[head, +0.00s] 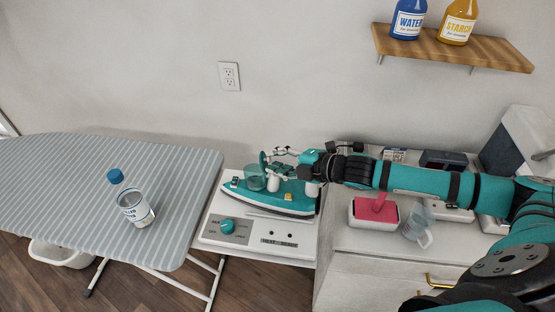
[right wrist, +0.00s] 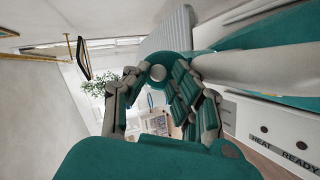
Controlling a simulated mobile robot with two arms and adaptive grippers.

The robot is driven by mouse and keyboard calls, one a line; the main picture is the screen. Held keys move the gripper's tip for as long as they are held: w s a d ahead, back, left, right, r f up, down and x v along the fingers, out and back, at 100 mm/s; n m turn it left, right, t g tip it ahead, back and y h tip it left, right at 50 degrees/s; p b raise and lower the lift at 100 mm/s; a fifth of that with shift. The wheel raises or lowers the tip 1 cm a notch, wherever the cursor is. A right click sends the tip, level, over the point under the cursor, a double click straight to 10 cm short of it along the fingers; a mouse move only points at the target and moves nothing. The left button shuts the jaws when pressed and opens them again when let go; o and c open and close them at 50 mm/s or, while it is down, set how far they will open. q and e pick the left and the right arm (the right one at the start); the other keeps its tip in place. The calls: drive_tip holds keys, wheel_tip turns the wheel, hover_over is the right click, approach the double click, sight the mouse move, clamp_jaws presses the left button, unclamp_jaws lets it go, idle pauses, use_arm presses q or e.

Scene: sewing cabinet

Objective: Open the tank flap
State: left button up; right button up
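The teal and white iron (head: 285,195) rests on its white station (head: 265,231). A small teal flap (head: 263,160) stands raised beside the tank. My right gripper (head: 277,153) reaches in from the right, just above the iron, with its fingertips close to the flap. In the right wrist view its fingers (right wrist: 155,85) are apart, with a visible gap. A teal part with a round grey knob (right wrist: 157,72) shows near the tips; contact is unclear. My left gripper is not in view.
A striped ironing board (head: 110,195) with a blue-capped bottle (head: 130,201) stands left. On the right, a cabinet (head: 365,265) holds a red item (head: 376,209) in a tray and a clear jug (head: 418,227). A wall shelf (head: 450,48) with two bottles is above.

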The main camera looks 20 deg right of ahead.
drive_tip(key=shift+o, duration=1.4)
drive_tip(key=v, duration=0.8)
drive_tip(key=shift+w, duration=0.1)
